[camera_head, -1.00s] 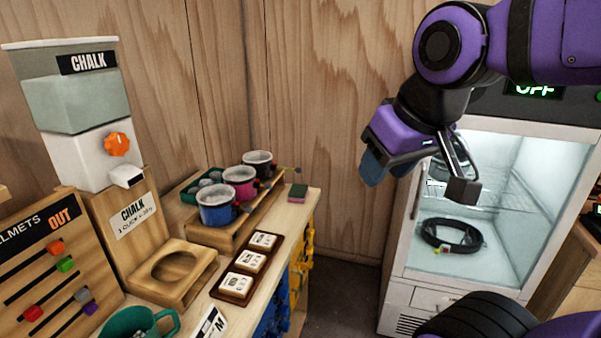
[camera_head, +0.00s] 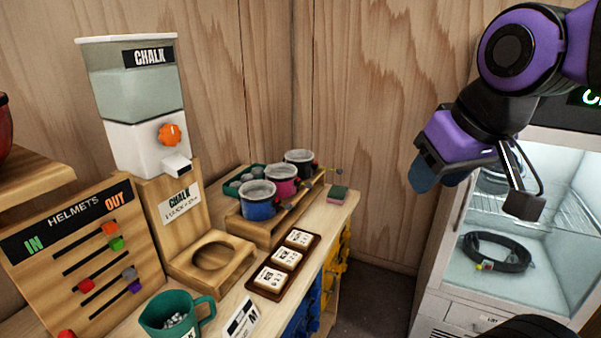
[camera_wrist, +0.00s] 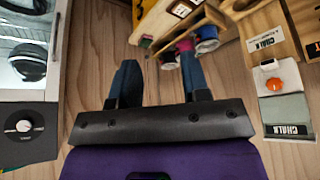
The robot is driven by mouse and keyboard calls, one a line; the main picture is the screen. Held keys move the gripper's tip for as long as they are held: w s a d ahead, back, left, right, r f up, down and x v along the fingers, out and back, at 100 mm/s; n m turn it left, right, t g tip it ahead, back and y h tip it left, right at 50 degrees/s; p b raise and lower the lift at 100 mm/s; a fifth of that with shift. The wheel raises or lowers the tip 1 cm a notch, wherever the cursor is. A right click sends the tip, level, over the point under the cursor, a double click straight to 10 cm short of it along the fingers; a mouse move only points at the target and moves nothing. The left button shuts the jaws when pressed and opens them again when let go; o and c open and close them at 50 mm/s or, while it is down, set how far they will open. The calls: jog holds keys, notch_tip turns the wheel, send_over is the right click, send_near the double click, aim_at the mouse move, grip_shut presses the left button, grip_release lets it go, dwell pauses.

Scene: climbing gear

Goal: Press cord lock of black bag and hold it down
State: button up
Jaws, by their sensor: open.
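Three chalk bags stand in a row on a wooden stand. The black bag (camera_head: 299,160) is the farthest, behind the pink bag (camera_head: 283,181) and the blue bag (camera_head: 258,200). A small cord end shows to the right of the black bag; its cord lock is too small to make out clearly. My gripper (camera_head: 478,190) is open and empty, in the air to the right of the bags and well apart from them. In the wrist view its two blue fingers (camera_wrist: 163,84) are spread, with the bags beyond the right finger.
A chalk dispenser (camera_head: 147,125) stands left of the bags, beside the helmet board (camera_head: 80,250). A tray of white blocks (camera_head: 286,264) and a green mug (camera_head: 170,318) lie nearer. A lit cabinet (camera_head: 450,240) stands at right.

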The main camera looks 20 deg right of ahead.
jog(key=shift+c, duration=0.2)
grip_shut()
dwell(1.5)
